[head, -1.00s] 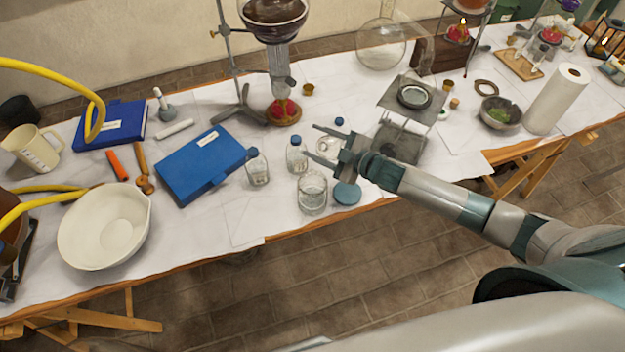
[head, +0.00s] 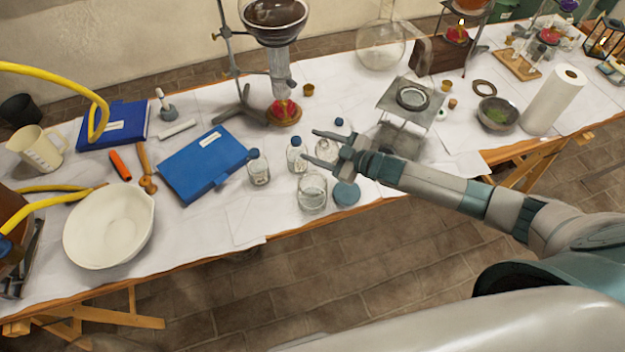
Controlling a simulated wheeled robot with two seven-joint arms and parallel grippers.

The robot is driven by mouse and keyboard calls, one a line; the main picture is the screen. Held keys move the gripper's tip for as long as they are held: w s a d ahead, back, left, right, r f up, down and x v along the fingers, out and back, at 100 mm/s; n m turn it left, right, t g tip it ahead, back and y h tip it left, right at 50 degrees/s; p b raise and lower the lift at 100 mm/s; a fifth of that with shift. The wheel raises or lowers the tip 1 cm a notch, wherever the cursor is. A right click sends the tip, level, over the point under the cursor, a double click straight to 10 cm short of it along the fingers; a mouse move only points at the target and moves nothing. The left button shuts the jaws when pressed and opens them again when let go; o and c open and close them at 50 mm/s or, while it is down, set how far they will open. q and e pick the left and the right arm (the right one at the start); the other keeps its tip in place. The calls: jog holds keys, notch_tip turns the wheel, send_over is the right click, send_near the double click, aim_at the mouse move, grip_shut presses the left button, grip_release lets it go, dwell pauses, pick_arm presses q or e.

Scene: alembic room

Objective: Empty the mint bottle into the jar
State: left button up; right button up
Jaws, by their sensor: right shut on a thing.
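An open glass jar (head: 312,192) stands near the table's front edge, with a teal lid (head: 346,194) lying flat to its right. My right gripper (head: 311,146) is behind the jar and points left. Its fingers are around a small clear bottle (head: 325,150), partly hidden by the gripper. I cannot read its label or tell whether it is lifted. Two clear bottles with blue caps, one (head: 259,168) left of the jar and one (head: 297,156) behind it, stand upright. A loose blue cap (head: 339,122) lies behind the gripper. My left gripper is not in view.
A blue case (head: 203,163) and a white bowl (head: 108,227) are to the left. Bare cloth lies in front of the case.

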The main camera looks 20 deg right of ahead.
jog(key=shift+s+a+m, duration=0.1)
jog(key=shift+m, duration=0.3)
jog(key=shift+r+g+y, duration=0.1)
jog(key=shift+g+y, duration=0.2)
jog(key=shift+w+d+r+m+g+y, duration=0.15)
jog(key=shift+d+m+g+y, duration=0.1)
jog(key=shift+m, duration=0.35)
jog(key=shift+w+d+r+m+g+y, duration=0.15)
jog(key=shift+m+y, duration=0.1)
jog(key=shift+m, duration=0.35)
jog(key=shift+f, duration=0.1)
